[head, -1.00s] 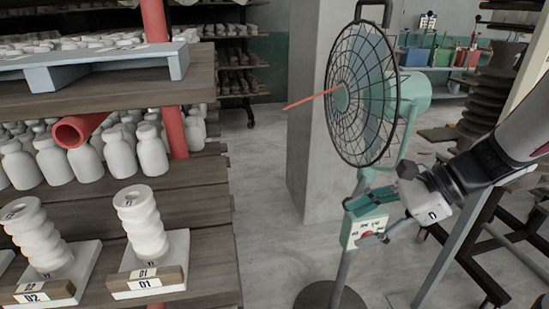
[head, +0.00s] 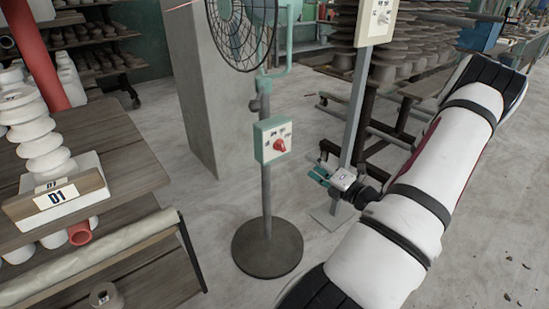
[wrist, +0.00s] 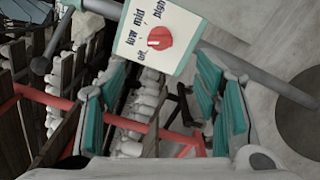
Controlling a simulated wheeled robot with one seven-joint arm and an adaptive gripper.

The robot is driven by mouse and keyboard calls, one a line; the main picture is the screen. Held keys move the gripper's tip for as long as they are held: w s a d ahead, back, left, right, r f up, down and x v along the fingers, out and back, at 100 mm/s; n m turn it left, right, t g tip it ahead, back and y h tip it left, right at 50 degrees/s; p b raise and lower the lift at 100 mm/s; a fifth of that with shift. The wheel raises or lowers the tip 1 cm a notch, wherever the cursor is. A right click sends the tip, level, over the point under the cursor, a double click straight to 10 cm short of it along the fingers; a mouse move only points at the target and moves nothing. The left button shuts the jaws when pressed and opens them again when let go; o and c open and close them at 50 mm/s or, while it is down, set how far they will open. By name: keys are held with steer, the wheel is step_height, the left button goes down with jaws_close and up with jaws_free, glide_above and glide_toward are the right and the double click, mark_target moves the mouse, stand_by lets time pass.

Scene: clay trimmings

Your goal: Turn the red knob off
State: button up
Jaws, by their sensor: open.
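The red knob (head: 280,146) sits on the front of a pale control box with green sides (head: 259,140), on the fan's stand. In the wrist view the knob (wrist: 160,38) is near the top, with low, mid, high and off labels around it. A light mark shows on its lower left side, toward the off label, but I cannot be sure of the setting. My gripper (head: 320,173) is to the right of and lower than the box, apart from the knob. In the wrist view its teal fingers (wrist: 160,92) are spread and empty.
The fan (head: 242,28) stands on a round base (head: 267,248). Right of it is a grey post with another control box (head: 376,20). Shelves with pottery (head: 85,205) are at the left.

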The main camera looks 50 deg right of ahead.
mark_target(281, 146)
steer(key=b+x, duration=0.4)
steer(key=x, duration=0.9)
steer(key=shift+w+d, duration=0.15)
steer(key=shift+w, duration=0.15)
steer(key=c, duration=1.1)
